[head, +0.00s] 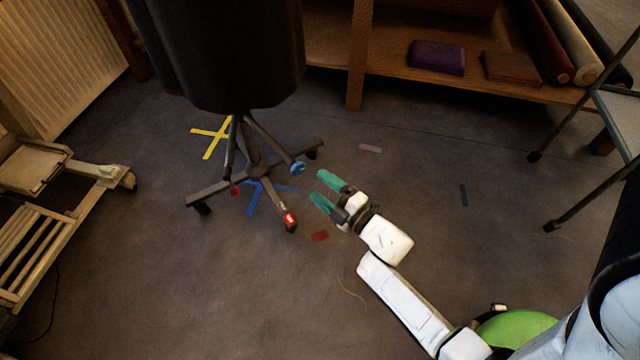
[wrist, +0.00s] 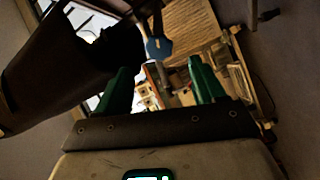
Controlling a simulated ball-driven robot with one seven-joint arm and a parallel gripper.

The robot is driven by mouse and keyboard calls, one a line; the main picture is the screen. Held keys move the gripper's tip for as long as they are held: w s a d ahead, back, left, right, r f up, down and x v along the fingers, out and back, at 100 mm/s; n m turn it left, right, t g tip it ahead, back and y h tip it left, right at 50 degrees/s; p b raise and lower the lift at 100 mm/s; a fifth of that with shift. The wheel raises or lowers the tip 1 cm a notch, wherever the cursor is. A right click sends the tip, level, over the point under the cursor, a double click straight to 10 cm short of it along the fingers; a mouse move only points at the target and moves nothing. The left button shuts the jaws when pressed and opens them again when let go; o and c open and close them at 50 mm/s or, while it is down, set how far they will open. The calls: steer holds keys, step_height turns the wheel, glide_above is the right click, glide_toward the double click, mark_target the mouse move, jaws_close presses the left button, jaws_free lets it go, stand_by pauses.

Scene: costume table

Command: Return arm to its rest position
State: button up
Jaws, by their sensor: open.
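My gripper (head: 325,190) is in the middle of the head view, at the end of my white arm. Its two green fingers are apart with nothing between them. It points up and left, toward the wheeled base of a dark stand (head: 255,165), and appears a little apart from it. In the wrist view, my gripper (wrist: 160,90) shows both green fingers spread. The dark stand (wrist: 60,70) fills the left of that view, and a blue round part (wrist: 158,48) shows beyond the fingers.
A wooden shelf (head: 355,55) with a purple folded cloth (head: 436,57) stands at the back. A wheeled wooden frame (head: 60,215) is at left, and a dark-legged rack (head: 590,130) at right. Tape marks, including a yellow cross (head: 211,141), lie on the floor.

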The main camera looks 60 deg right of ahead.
stand_by(0.5)
steer(key=s+a+m+g+y+p, duration=0.1)
steer(key=s+a+m+g+y, duration=0.2)
steer(key=s+a+m+g, duration=1.2)
step_height(320, 180, up, 39)
steer(key=s+d+n+g+p, duration=0.1)
steer(key=n+g+p, duration=0.1)
steer(key=p, duration=3.6)
steer(key=shift+s+d+f, duration=0.15)
steer(key=shift+s+d, duration=0.15)
steer(key=shift+d, duration=0.1)
steer(key=shift+c, duration=0.2)
